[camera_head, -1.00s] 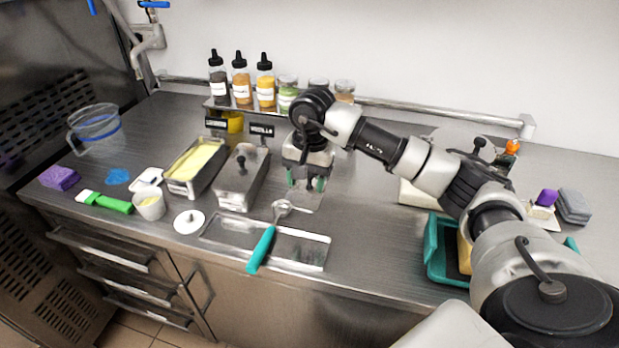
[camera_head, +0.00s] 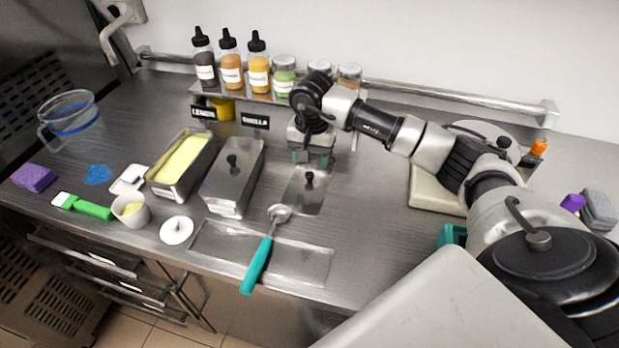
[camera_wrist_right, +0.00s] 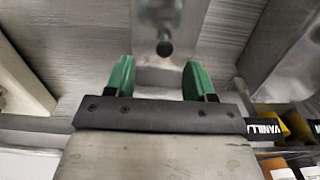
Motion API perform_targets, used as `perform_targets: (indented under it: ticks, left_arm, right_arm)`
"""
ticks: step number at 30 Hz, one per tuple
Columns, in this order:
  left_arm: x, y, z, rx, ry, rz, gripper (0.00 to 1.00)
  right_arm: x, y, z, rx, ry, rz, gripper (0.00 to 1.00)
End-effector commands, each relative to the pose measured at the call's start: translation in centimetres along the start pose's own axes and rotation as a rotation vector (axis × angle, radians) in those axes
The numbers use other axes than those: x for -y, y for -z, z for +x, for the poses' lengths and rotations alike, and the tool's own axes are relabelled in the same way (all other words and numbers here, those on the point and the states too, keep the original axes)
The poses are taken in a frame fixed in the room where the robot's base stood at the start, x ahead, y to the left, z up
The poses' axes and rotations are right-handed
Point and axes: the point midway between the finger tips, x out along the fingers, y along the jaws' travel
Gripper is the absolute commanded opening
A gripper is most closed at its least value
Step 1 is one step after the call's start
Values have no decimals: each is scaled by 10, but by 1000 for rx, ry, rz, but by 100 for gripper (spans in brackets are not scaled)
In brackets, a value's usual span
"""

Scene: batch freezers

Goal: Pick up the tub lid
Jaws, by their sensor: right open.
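A flat steel tub lid (camera_head: 300,200) with a black knob (camera_head: 309,180) lies on the counter, right of the closed steel tub (camera_head: 228,190). My right gripper (camera_head: 311,158) is open and empty, pointing down just behind the knob in the head view. In the right wrist view its two green fingers (camera_wrist_right: 160,78) stand apart, with the knob (camera_wrist_right: 164,46) showing between and beyond them, apart from both. The lid (camera_wrist_right: 150,78) lies beneath, partly hidden by the gripper. An open tub (camera_head: 160,187) of yellow ice cream stands further left. My left gripper is out of view.
A teal-handled scoop (camera_head: 258,262) lies across a shallow metal tray (camera_head: 305,270) in front of the lid. Bottles (camera_head: 258,70) and jars stand on a shelf (camera_head: 240,97) behind. A white round lid (camera_head: 176,231) and small cup (camera_head: 131,209) sit at left.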

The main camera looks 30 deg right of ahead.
Motion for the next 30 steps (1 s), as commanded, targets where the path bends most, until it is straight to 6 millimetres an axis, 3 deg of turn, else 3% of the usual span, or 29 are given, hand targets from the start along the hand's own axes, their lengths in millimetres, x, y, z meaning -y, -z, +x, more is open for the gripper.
perform_targets:
  ticks: [12,20,30]
  left_arm:
    - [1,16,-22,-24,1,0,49]
    - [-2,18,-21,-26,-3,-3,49]
    - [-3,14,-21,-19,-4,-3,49]
  right_arm:
    - [6,3,49,2,0,0,54]
    - [6,3,54,-1,1,0,54]
    - [6,3,53,-1,1,0,5]
